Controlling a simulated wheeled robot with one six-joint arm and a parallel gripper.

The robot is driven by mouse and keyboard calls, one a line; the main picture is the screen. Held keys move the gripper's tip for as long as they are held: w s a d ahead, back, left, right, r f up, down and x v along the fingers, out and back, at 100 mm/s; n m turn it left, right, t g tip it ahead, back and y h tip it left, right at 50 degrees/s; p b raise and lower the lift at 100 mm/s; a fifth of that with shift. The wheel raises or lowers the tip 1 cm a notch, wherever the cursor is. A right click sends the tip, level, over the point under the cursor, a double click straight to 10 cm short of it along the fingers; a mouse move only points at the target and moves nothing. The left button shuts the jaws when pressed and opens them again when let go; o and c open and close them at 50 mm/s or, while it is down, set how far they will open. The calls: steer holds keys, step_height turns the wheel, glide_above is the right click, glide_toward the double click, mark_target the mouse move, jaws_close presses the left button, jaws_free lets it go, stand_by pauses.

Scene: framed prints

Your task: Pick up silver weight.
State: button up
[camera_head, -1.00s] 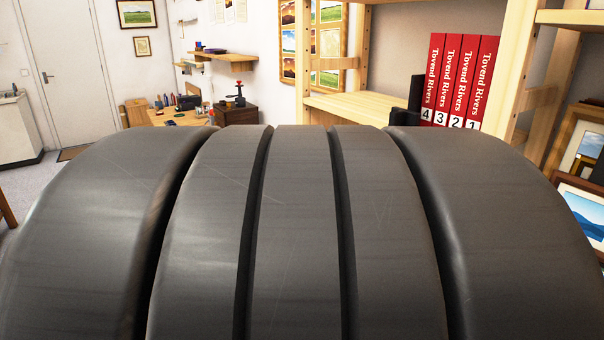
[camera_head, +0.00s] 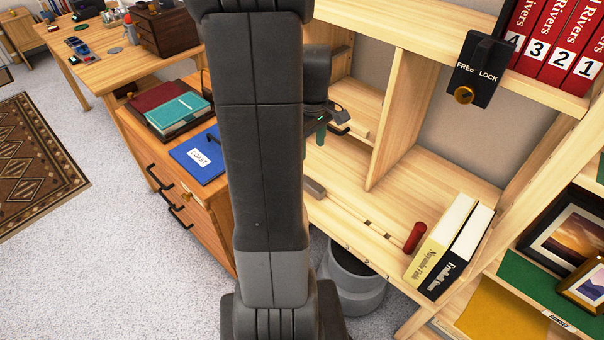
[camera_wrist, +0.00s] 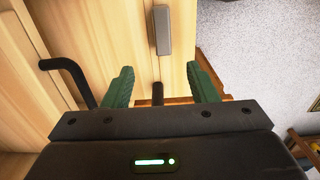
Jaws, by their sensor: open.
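A grey rectangular block (camera_wrist: 162,30), which may be the silver weight, lies on pale wood at the top of the wrist view, beyond my fingertips and close to the wood's edge. A greyish block (camera_head: 313,188) at the shelf's front edge in the head view may be the same thing. My gripper (camera_wrist: 160,86) is open, its two green fingers apart with nothing held. A dark peg (camera_wrist: 157,93) shows between the fingers; I cannot tell how near it is. In the head view my gripper (camera_head: 321,132) is partly hidden behind my arm, above the shelf.
A black hook-like handle (camera_wrist: 68,75) is left of my fingers. A red-handled rod (camera_head: 415,237) and two books (camera_head: 450,240) lie on the shelf. A wooden divider (camera_head: 403,115) and a black lock box (camera_head: 481,70) stand right. A grey bin (camera_head: 356,280) is below.

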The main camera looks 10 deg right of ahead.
glide_above(312, 183)
steer(key=f, duration=0.5)
steer(key=w+f, duration=0.1)
steer(key=f, duration=0.2)
steer(key=shift+a, duration=0.1)
steer(key=f, duration=0.2)
steer(key=s+f, duration=0.1)
steer(key=f, duration=0.1)
steer(key=shift+f, duration=0.8)
steer(key=shift+c, duration=0.4)
jaws_close()
